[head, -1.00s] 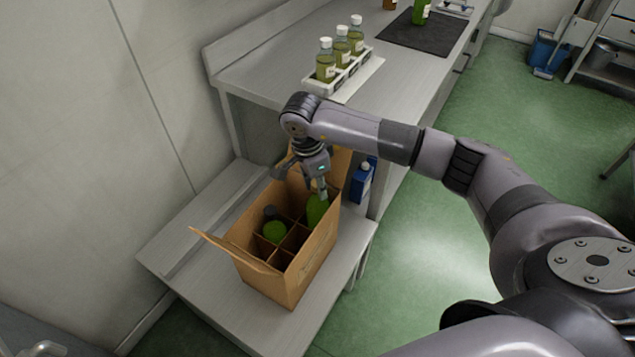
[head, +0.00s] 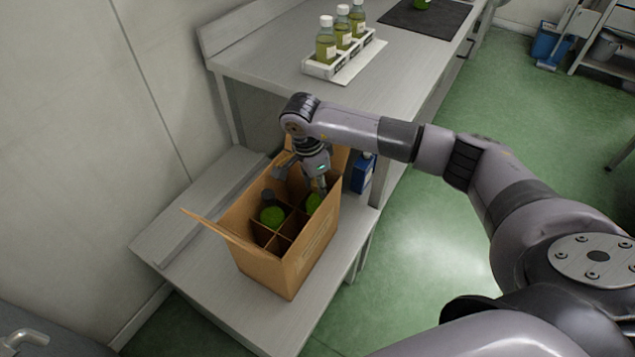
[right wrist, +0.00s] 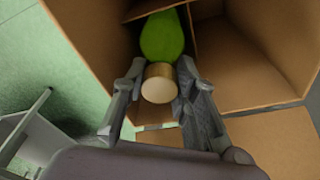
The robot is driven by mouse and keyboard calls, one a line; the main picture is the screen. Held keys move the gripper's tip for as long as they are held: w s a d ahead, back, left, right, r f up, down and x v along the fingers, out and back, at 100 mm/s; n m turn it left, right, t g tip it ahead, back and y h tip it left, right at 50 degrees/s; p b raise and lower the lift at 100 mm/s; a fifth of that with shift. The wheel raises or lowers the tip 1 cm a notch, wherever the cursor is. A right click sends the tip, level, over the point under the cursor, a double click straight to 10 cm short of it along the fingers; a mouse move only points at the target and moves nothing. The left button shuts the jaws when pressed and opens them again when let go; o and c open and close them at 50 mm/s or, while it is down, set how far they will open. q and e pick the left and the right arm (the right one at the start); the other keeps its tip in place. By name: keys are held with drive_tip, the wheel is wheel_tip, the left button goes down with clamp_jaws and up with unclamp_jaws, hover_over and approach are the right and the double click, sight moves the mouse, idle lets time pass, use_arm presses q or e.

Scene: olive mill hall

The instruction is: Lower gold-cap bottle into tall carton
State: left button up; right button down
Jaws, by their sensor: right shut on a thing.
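The tall carton (head: 281,273) stands open on a low grey bench, with dividers making compartments inside. My right gripper (head: 320,188) reaches down into its far right part. In the right wrist view the gripper (right wrist: 158,88) is shut on the gold cap of a green bottle (right wrist: 163,38). That bottle (head: 314,202) is mostly below the carton's rim, in a compartment at the right side; its base is hidden. Another green bottle with a dark cap (head: 271,214) stands in a compartment to its left. My left gripper is not in view.
The low bench (head: 222,299) has free room around the carton. A blue container (head: 363,173) stands behind the carton. The counter (head: 270,68) above holds a white rack (head: 325,68) with three white-capped bottles and a dark mat (head: 419,19).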

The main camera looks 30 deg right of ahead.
drive_tip(key=c, duration=1.2)
unclamp_jaws()
